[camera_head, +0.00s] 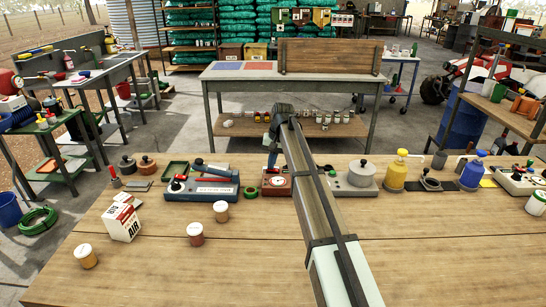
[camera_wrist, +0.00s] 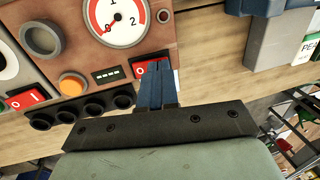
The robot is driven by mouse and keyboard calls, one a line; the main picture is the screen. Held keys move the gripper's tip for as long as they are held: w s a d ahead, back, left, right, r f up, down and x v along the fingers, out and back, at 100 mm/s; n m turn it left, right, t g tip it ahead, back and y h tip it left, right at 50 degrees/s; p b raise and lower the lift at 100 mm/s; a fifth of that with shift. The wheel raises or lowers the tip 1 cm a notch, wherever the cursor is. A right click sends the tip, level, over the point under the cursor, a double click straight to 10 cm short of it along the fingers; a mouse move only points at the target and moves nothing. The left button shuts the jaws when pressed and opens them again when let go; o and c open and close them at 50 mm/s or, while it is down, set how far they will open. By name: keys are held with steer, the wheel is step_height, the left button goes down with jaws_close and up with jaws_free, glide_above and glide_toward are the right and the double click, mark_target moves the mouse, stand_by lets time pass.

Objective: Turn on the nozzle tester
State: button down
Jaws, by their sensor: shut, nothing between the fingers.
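A brown-red device (camera_head: 277,183) with a round white, red-edged gauge stands on the bench; I take it as the nozzle tester, though no name is readable. In the wrist view its panel (camera_wrist: 105,55) shows the gauge (camera_wrist: 117,20), an orange button (camera_wrist: 72,84), a small dark display (camera_wrist: 107,74) and a red rocker switch (camera_wrist: 138,69) marked 0. My gripper (camera_wrist: 155,68) is shut and empty, its blue fingertips at this switch and hiding its right part. I cannot tell whether they touch. In the head view my gripper (camera_head: 271,150) is above the device, partly hidden by my arm.
Another red switch (camera_wrist: 27,98) sits on a neighbouring unit, left in the wrist view. Several jars and a box (camera_head: 121,221) are at front left.

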steer(key=shift+a+f, duration=0.1)
steer(key=shift+f, duration=0.05)
steer(key=shift+a+f, duration=0.15)
steer(key=shift+f, duration=0.15)
steer(key=shift+s+f, duration=0.1)
stand_by(0.4)
steer(key=shift+s+d, duration=0.1)
steer(key=shift+d, duration=0.85)
step_height(320, 180, up, 14)
steer(key=d, duration=0.2)
steer(key=shift+r, duration=0.2)
